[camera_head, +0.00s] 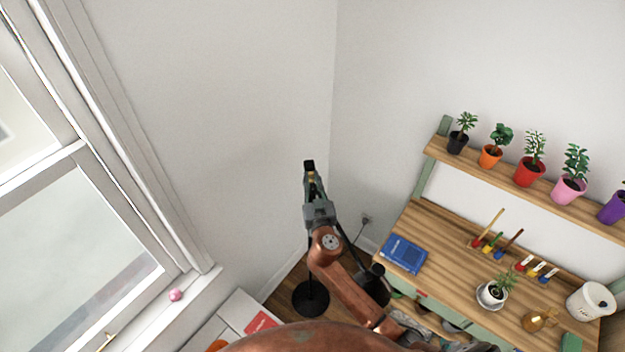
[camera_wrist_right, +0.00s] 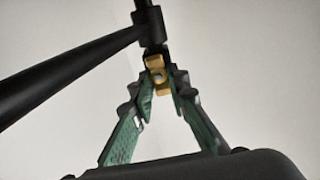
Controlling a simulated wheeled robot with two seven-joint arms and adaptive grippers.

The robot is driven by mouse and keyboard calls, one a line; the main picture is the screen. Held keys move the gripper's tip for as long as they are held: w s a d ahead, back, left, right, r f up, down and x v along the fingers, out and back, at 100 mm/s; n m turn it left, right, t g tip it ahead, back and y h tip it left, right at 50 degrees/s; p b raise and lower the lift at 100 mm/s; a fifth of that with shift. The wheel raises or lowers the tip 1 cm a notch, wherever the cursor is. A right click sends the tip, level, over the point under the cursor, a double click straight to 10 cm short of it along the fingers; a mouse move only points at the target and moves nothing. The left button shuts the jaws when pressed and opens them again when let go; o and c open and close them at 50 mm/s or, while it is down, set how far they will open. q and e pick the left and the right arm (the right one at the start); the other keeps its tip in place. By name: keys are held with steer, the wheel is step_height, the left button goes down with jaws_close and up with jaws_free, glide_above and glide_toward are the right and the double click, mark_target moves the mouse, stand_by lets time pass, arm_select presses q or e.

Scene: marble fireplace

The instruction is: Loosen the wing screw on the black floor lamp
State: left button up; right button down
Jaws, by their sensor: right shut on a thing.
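The black floor lamp (camera_head: 311,298) stands in the corner, its round base on the wooden floor; much of its pole is hidden behind my right arm. My right gripper (camera_head: 311,180) is raised at the upper part of the lamp. In the right wrist view, a black pole joint (camera_wrist_right: 148,22) with a slanted black arm (camera_wrist_right: 70,75) shows above the fingers. The brass wing screw (camera_wrist_right: 156,68) sits just below that joint. My right gripper (camera_wrist_right: 160,80) is shut on the wing screw, its green fingertips on either side of it. My left gripper is not in view.
A wooden potting bench (camera_head: 440,240) with a blue book (camera_head: 403,253), small tools and a potted plant stands at the right. Several potted plants line its shelf (camera_head: 545,187). A window (camera_head: 80,240) is at the left. A white cabinet (camera_head: 225,318) stands at the lower left.

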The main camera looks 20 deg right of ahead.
steer(key=n+b, duration=0.1)
steer(key=n, duration=0.2)
steer(key=shift+a+n+b, duration=0.15)
steer(key=shift+n+b, duration=0.2)
steer(key=shift+n, duration=1.45)
steer(key=shift+r, duration=0.1)
steer(key=c, duration=1.8)
jaws_free()
steer(key=shift+w, duration=0.1)
steer(key=shift+c, duration=0.2)
steer(key=s+a, duration=0.1)
steer(key=s, duration=1.1)
steer(key=shift+a, duration=0.25)
